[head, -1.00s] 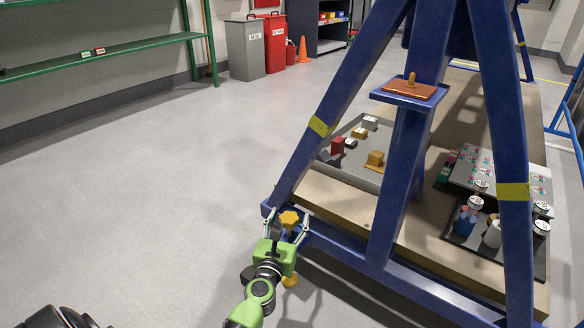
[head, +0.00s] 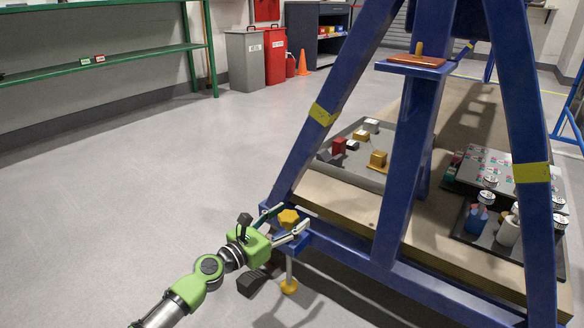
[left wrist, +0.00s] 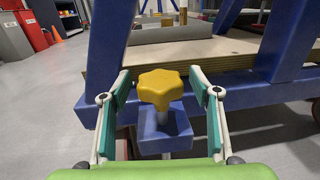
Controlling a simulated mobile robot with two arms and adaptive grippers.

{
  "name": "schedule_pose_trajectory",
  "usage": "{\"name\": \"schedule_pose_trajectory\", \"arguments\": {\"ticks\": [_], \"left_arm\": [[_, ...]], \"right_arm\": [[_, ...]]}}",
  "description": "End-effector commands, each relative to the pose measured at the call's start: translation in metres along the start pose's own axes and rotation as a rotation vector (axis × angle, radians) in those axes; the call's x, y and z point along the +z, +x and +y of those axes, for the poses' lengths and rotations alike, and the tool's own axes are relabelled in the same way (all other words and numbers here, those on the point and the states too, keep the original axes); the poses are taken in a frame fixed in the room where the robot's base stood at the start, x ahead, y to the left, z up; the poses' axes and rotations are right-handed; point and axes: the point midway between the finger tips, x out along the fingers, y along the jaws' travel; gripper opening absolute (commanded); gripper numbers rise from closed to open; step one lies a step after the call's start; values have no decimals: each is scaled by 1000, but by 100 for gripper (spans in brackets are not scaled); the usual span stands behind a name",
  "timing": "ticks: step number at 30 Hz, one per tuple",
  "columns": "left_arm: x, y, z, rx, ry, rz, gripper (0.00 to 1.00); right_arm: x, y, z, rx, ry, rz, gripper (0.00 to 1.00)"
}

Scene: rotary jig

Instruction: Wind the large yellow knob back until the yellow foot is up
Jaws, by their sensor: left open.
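The large yellow knob (head: 288,217) is a lobed star shape on a steel spindle at the lower left corner of the blue frame (head: 428,262). It shows close up in the left wrist view (left wrist: 160,88), above a blue bracket (left wrist: 163,132). The yellow foot (head: 289,287) is at the spindle's lower end, low near the floor; I cannot tell whether it touches. My left gripper (head: 286,224) is open, with one finger on each side of the knob and visible gaps to it in the left wrist view (left wrist: 160,92). My right gripper is out of view.
A wooden platform (head: 330,203) inside the frame carries grey trays with small parts, jars and blocks. An orange plate (head: 417,61) sits on a blue shelf of the frame. The floor (head: 120,190) to the left is clear. Bins stand far back.

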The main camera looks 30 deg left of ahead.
Motion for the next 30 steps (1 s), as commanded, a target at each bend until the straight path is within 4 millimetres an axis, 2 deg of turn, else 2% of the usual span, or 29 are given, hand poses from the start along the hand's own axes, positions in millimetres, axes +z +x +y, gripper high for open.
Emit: {"name": "schedule_pose_trajectory", "arguments": {"ticks": [3,20,30], "left_arm": [[1,-27,-1,4,-7,2,57],[3,-140,-1,9,-5,1,57],[31,-112,-21,97,481,64,57]], "right_arm": [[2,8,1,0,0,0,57],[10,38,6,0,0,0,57],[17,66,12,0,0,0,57]]}}
